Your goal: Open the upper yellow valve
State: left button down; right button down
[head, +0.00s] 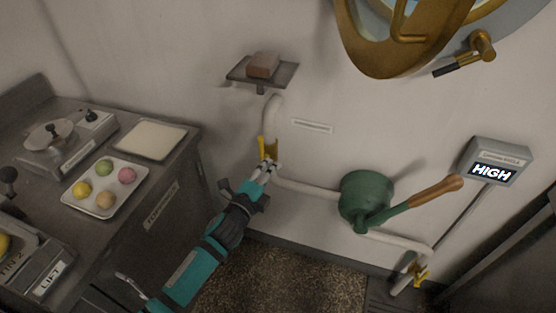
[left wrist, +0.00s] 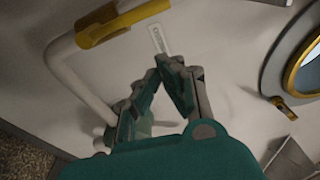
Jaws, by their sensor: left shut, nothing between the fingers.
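The upper yellow valve (head: 267,146) sits on the white pipe below the small wall shelf, near the pipe's bend. In the left wrist view its yellow handle (left wrist: 108,25) lies roughly along the pipe, at the upper left. My left gripper (head: 270,166) is at the valve's lower end in the head view and covers part of the pipe there. In the left wrist view the gripper (left wrist: 172,64) is shut with its fingertips together and empty, to the right of the handle with a visible gap. My right gripper is in neither view.
A green pump (head: 366,196) with a wooden-handled lever (head: 435,195) is right of the valve. A second yellow valve (head: 420,274) is at lower right. A display (head: 492,171) reads HIGH. A counter (head: 185,137) stands left; a brass porthole (head: 375,60) is above.

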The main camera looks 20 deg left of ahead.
pick_arm(q)
jog(key=s, duration=0.3)
jog(key=shift+s+a, duration=0.1)
jog(key=shift+s, duration=0.15)
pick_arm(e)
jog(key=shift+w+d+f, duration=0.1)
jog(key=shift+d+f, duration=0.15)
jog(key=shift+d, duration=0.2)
